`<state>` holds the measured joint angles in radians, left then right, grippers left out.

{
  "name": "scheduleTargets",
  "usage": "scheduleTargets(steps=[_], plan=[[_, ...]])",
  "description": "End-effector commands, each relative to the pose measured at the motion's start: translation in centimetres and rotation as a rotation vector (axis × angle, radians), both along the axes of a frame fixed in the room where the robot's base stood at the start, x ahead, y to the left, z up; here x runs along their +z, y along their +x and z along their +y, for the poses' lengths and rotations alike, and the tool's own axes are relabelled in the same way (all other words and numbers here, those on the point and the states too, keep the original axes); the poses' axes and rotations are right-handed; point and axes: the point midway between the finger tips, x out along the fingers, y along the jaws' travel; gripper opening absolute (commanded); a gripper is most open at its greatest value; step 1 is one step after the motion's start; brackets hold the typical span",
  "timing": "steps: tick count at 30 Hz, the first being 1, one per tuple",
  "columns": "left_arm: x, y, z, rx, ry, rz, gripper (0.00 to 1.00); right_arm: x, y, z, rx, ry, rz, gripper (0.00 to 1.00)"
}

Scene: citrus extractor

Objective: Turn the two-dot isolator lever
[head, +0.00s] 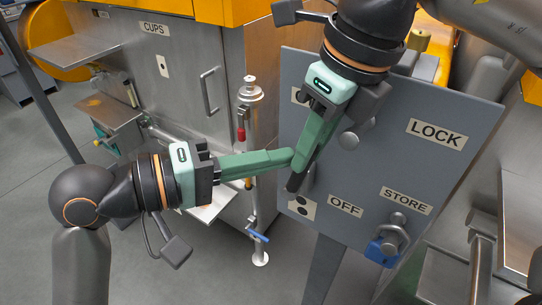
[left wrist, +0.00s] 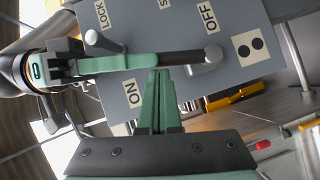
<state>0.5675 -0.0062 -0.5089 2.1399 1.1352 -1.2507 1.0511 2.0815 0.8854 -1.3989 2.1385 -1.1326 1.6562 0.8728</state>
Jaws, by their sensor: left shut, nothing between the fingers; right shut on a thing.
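The isolator lever shows as a dark handle (head: 294,182) on a grey panel (head: 365,175), just above a two-dot plate (head: 302,207). In the left wrist view the dark handle (left wrist: 190,57) runs across the panel near the OFF label, with the two-dot plate (left wrist: 251,47) beyond it. My right gripper (head: 300,160) reaches down from the top and is shut on the lever; its fingers hide part of it. My left gripper (head: 288,157) is shut and empty. Its tips (left wrist: 158,75) are close against the right fingers; I cannot tell whether they touch.
The panel carries LOCK (head: 436,134), OFF (head: 345,206) and STORE (head: 405,200) labels, and a blue padlock (head: 381,251) hangs below STORE. A round grey knob (head: 348,139) sticks out beside my right gripper. A steel pipe with a blue-handled valve (head: 257,235) stands left of the panel.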

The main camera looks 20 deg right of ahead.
Motion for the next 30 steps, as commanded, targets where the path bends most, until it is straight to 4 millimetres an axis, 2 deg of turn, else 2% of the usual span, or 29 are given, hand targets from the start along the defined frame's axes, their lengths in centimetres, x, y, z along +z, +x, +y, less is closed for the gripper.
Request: scheduleTargets(steps=[20,21,28,30], plan=[[-0.2,-1.3,-1.0,-0.014,0.038,-0.044,0.0,0.1,0.1,0.1,0.0,0.006,-0.005,0.0],[-0.2,-1.3,-1.0,-0.015,0.037,-0.044,0.0,0.1,0.1,0.2,0.001,0.007,-0.005,0.26],[-0.2,-1.3,-1.0,-0.015,0.037,-0.043,0.0,0.2,0.2,0.2,-0.001,0.007,-0.009,0.52],[-0.2,-1.3,-1.0,-0.015,0.037,-0.044,0.0,0.2,0.2,0.2,-0.001,0.007,-0.01,0.53]])
